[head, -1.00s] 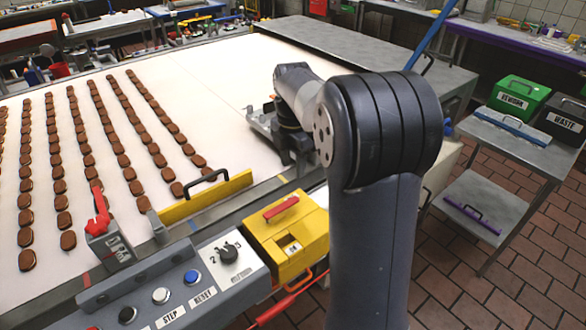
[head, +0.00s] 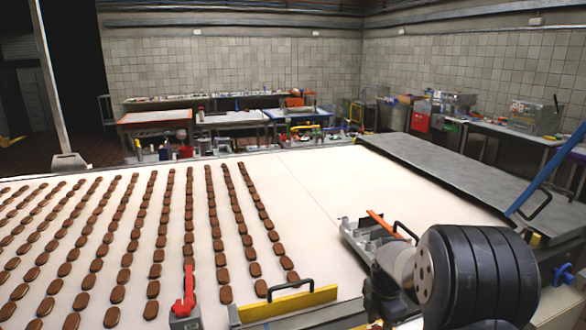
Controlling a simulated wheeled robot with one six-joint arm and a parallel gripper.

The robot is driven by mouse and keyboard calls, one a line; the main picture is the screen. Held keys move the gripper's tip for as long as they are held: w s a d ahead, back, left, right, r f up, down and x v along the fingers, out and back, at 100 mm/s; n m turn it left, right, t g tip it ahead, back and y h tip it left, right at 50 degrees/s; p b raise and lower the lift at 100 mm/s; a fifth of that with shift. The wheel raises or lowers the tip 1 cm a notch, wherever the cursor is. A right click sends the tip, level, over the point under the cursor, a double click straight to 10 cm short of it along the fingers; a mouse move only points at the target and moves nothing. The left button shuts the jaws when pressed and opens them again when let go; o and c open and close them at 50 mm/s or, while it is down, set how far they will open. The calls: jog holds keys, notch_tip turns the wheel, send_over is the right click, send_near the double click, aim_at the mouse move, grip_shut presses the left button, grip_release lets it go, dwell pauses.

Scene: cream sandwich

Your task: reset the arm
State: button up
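My arm shows at the lower right of the head view, with a large dark ribbed joint and a lighter grey link reaching left. The dark end of the arm, where my gripper (head: 382,298) is, hangs low by the near edge of the white belt (head: 310,215). The fingers are not clear, so I cannot tell whether they are open or shut, or hold anything. A grey metal fixture (head: 358,238) with an orange strip (head: 385,225) lies just beyond the arm's end. I cannot tell whether they touch.
Rows of brown biscuits (head: 221,256) cover the belt's left side; its right part is bare. A yellow bar (head: 287,303) with a black handle and a red lever (head: 184,292) line the near edge. A grey table (head: 450,180) stands at right, workbenches (head: 235,118) behind.

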jog(key=shift+s+m, duration=0.2)
jog(key=shift+m, duration=0.1)
jog(key=shift+w, duration=0.1)
jog(key=shift+w+r, duration=0.1)
notch_tip(320, 180, up, 10)
jog(key=r, duration=0.1)
notch_tip(320, 180, down, 12)
jog(key=shift+r, duration=0.2)
jog(key=shift+s+d+r+m, duration=0.15)
jog(key=shift+s+m, duration=0.25)
jog(key=shift+s, duration=0.1)
